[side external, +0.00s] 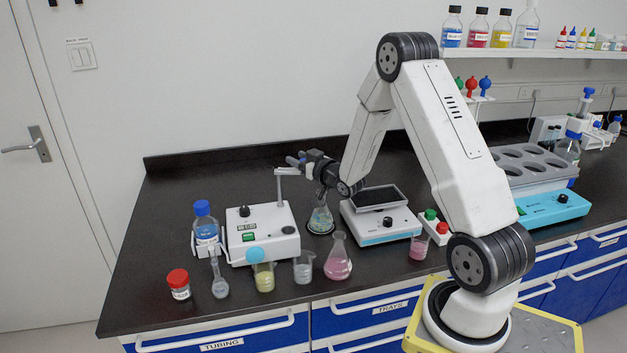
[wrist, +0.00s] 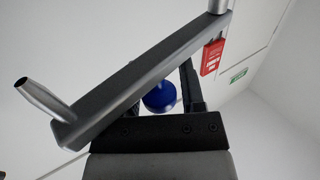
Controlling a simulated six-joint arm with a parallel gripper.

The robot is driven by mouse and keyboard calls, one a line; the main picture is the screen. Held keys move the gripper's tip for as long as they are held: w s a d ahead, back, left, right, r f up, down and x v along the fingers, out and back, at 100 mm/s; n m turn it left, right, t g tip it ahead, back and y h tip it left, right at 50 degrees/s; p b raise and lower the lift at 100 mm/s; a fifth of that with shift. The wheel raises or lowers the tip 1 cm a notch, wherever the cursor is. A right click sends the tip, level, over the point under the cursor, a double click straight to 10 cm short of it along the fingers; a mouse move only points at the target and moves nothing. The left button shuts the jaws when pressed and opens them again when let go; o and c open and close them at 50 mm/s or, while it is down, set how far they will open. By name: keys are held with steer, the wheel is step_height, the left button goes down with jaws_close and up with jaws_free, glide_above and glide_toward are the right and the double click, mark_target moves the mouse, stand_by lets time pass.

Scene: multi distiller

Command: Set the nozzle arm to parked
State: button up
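The nozzle arm (side external: 288,171) is a grey bar on a thin upright post on the white boxy unit (side external: 262,232) with a small green display. In the wrist view the nozzle arm (wrist: 140,82) crosses close in front of my fingers, with its metal nozzle at lower left and its post at top right. My gripper (side external: 297,159) is beside and slightly above the bar in the side view. In the wrist view the gripper (wrist: 160,88) looks open, its left finger mostly hidden behind the bar. A round blue thing (wrist: 160,97) shows between the fingers; I cannot tell whether it is held.
A conical flask with teal liquid (side external: 320,220) stands below my wrist. A balance (side external: 381,215) is to its right. A blue-capped bottle (side external: 204,222), a pink flask (side external: 338,258) and small beakers stand around the unit. The counter's left end is clear.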

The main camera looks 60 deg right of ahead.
jaws_close()
stand_by(1.2)
